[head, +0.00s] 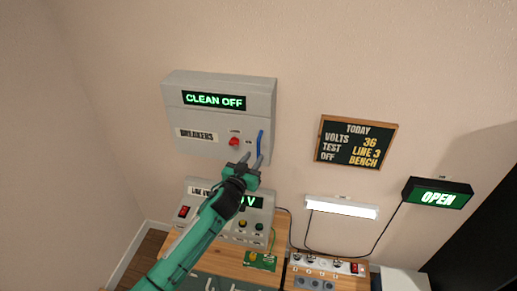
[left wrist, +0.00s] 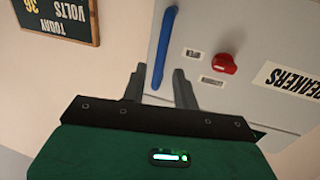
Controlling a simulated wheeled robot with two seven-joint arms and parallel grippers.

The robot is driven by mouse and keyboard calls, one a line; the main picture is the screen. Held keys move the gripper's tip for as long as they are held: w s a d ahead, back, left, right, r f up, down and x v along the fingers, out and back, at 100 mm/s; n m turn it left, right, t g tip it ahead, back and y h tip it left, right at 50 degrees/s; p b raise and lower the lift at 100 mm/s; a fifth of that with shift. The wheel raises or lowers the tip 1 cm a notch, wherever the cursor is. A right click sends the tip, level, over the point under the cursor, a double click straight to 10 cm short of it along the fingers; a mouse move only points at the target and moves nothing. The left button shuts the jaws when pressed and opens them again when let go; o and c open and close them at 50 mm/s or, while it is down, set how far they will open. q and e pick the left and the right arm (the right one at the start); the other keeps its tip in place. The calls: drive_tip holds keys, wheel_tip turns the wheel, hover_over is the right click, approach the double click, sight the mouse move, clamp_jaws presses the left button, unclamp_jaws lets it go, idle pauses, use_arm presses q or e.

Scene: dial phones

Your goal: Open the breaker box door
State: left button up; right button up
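The grey breaker box (head: 218,110) hangs on the wall, its door shut. It bears a green "CLEAN OFF" display (head: 214,100), a "BREAKERS" label (head: 197,135) and a red knob (head: 234,142). A blue upright handle (head: 260,142) is near the door's right edge. My left gripper (head: 252,158) is at the handle's lower end, its fingers apart. In the left wrist view the blue handle (left wrist: 164,45) reaches down between the open fingers (left wrist: 158,85), with gaps at both sides; the red knob (left wrist: 224,63) is to the right. My right gripper is not in view.
Below the box a grey panel (head: 204,189) with a red switch and buttons stands on a wooden bench (head: 160,249), partly behind my left arm. To the right are a chalkboard (head: 356,142), a lit lamp (head: 341,208), an "OPEN" sign (head: 437,194) and a power strip (head: 328,265).

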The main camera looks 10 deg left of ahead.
sight(258, 152)
use_arm(q)
drive_tip(key=shift+p+x, duration=0.35)
drive_tip(key=shift+x, duration=2.2)
clamp_jaws()
